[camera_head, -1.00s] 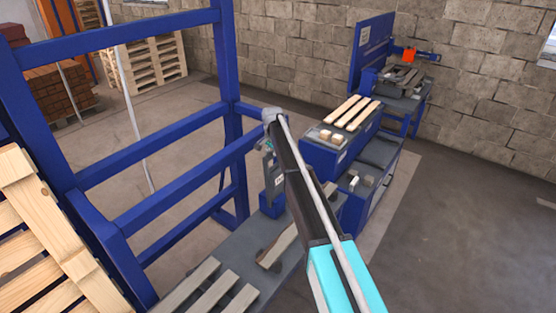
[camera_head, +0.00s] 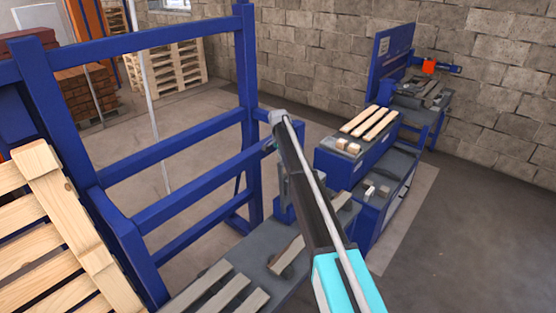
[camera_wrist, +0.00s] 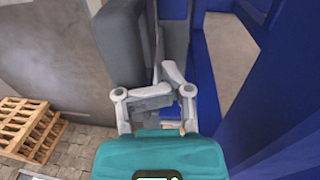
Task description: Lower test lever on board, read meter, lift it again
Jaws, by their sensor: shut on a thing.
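In the wrist view my gripper (camera_wrist: 155,92) is shut, its grey linkages and fingers drawn in beside a large grey block (camera_wrist: 122,58). A thin dark upright strip (camera_wrist: 156,35) runs between the fingertips and looks like the test lever; most of it is hidden by the fingers. In the head view my arm reaches to the blue frame's right post and covers most of the gripper. No meter reading can be made out in either view.
A blue gantry frame (camera_head: 246,70) stands close at the left, with a leaning wooden pallet (camera_head: 65,215). Slats lie on the grey bench (camera_head: 205,275). A blue station with slats (camera_head: 345,165) stands behind. Floor at the right is clear.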

